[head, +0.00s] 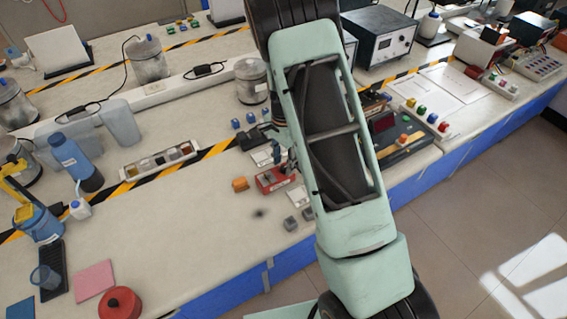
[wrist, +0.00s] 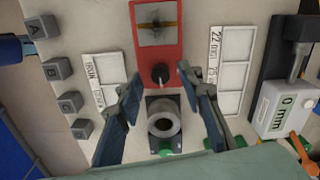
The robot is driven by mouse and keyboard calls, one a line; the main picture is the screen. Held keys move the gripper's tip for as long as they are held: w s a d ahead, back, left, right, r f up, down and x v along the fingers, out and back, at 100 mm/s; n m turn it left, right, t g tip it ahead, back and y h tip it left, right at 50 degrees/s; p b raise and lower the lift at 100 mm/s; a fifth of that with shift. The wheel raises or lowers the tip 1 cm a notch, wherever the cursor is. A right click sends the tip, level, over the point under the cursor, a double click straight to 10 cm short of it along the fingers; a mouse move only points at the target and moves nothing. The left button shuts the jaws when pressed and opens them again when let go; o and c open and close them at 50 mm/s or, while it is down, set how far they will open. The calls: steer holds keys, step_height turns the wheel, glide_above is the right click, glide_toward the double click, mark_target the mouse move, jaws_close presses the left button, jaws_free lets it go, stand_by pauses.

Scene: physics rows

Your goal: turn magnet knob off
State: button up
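A red box (wrist: 177,57) with a dial window and a black knob (wrist: 160,74) on its lower end is at the upper middle of the wrist view. The red box also shows in the head view (head: 270,182), partly behind my arm. My gripper (wrist: 160,86) is open and empty, with one blue-padded finger on each side of the knob. The fingers look apart from the knob; their height over it is hard to tell. My arm hides much of the gripper in the head view.
Lettered grey blocks (wrist: 56,69) lie left of the red box, with white label cards (wrist: 103,80) beside it. A gauge reading 0 mm (wrist: 283,106) is at the right. The bench front left of my arm has free room.

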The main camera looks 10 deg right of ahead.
steer(key=shift+f, duration=0.55)
jaws_close()
